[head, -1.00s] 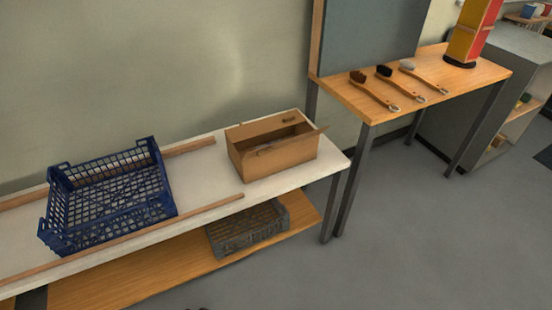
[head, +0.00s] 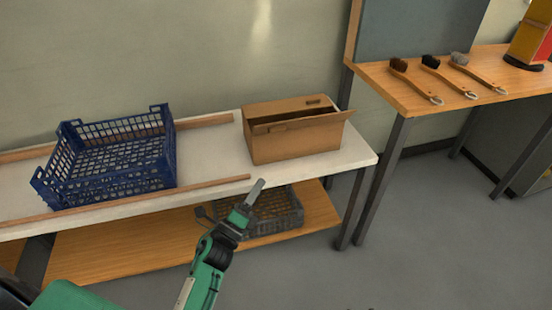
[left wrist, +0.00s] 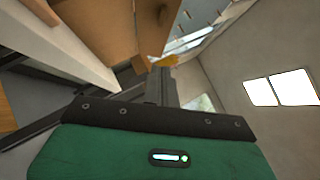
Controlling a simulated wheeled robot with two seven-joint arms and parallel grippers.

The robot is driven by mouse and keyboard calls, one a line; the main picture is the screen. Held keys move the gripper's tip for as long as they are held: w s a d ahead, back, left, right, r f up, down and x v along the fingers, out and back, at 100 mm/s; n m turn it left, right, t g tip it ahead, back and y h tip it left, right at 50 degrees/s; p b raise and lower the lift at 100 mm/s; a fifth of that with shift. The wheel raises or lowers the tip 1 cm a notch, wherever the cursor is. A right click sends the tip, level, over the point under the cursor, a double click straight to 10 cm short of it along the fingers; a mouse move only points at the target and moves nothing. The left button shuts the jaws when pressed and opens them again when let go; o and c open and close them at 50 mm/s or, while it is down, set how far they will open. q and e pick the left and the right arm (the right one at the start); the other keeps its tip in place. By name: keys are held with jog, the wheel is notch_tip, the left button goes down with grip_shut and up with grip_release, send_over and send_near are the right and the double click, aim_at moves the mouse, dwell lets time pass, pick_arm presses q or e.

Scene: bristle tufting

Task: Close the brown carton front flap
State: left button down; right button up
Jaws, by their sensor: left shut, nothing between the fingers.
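The brown carton (head: 295,143) stands on the right end of the white bench. Its top is partly open, with a dark gap behind a flap (head: 300,119) along the front edge. The exact tilt of this flap is hard to tell. My left gripper (head: 258,186) is shut and empty, low in front of the carton's left front corner and apart from it. In the left wrist view, the shut fingers (left wrist: 163,85) point towards brown cardboard (left wrist: 100,28), which fills the upper left. My right gripper is not in view.
A blue crate (head: 75,188) stands left of the carton on the white bench (head: 215,150), between wooden rails (head: 130,204). A grey crate (head: 280,218) sits on the lower shelf (head: 130,262). Several brushes (head: 435,72) lie on the wooden table (head: 395,92) at right.

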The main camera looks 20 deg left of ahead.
pick_arm(q)
send_near(282, 131)
jog(key=w+d, duration=0.3)
jog(key=shift+w+a+r+p, duration=0.45)
jog(key=shift+w+a+r, duration=0.4)
jog(key=shift+w+r, duration=0.2)
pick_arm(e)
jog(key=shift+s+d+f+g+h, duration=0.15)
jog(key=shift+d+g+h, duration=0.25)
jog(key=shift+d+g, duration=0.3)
